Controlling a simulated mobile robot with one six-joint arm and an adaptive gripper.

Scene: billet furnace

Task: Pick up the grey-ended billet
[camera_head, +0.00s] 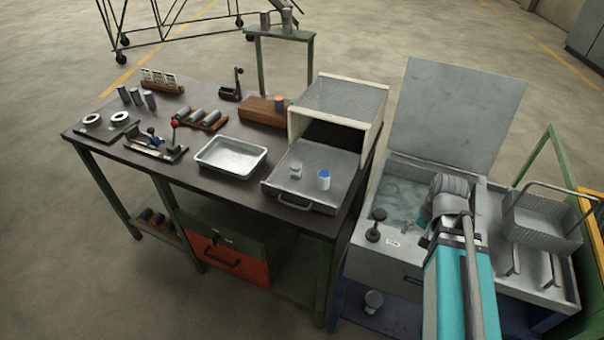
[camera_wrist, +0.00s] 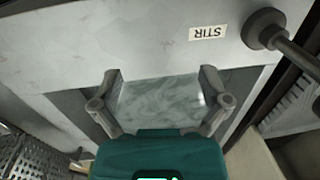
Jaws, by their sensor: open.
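A small cylinder with a grey end (camera_head: 296,170) stands on the pulled-out furnace tray (camera_head: 312,156), left of a blue-topped white cylinder (camera_head: 324,180). It looks like the grey-ended billet, but it is small in the picture. My gripper (camera_wrist: 158,88) is open and empty, its two fingers spread apart. In the wrist view it is above the cloudy liquid of the quench tank (camera_wrist: 165,105). The furnace tray and the billet are not in the wrist view.
The tank's raised lid (camera_head: 450,110) stands behind it; a wire basket (camera_head: 540,220) is at the right. A dark stir knob (camera_head: 376,225) stands at its left. The furnace hood (camera_head: 340,100) rises behind the tray.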

